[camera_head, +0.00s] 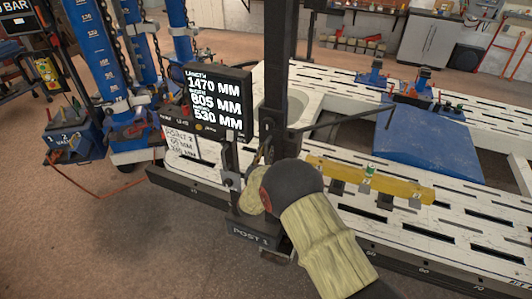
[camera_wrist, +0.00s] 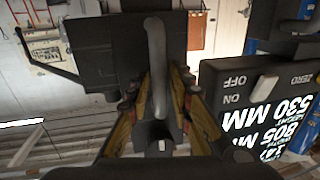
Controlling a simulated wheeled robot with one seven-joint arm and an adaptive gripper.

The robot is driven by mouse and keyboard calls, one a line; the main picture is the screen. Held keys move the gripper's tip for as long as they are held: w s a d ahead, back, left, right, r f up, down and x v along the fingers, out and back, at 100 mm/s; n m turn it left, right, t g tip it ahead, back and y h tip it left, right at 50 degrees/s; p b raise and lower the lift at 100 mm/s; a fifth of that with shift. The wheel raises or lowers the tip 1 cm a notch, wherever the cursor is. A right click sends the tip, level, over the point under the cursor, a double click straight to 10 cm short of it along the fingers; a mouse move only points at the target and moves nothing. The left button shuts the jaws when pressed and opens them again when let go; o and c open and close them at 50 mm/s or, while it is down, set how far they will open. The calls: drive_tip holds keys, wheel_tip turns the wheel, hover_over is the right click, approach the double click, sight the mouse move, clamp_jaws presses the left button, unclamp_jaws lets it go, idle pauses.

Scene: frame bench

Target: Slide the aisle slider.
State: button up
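A grey bar-like handle (camera_wrist: 156,62) stands out from a dark block (camera_wrist: 98,52) in the wrist view. I take this to be the aisle slider, but no label on it shows. My gripper (camera_wrist: 161,82) has its two yellow-and-dark fingers on either side of the handle. Whether the fingertips press on it or leave a gap is not clear. In the head view my dark wrist joint and pale sleeved arm hide the gripper and the handle. They are in front of the dark upright post (camera_head: 280,75), above the base marked POST 1 (camera_head: 250,233).
A black display (camera_head: 218,103) with length readings stands left of the post; it fills the right of the wrist view (camera_wrist: 262,112). A yellow bar (camera_head: 335,173) lies right of my arm on the white slotted bench (camera_head: 455,232). A blue ramp (camera_head: 430,140) is behind.

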drive_tip(key=shift+o, duration=0.5)
drive_tip(key=shift+s+f, duration=0.1)
drive_tip(key=shift+s+a, duration=0.1)
drive_tip(key=shift+s, duration=0.25)
drive_tip(key=s+a, duration=0.1)
drive_tip(key=s, duration=1)
drive_tip(key=shift+a, duration=0.3)
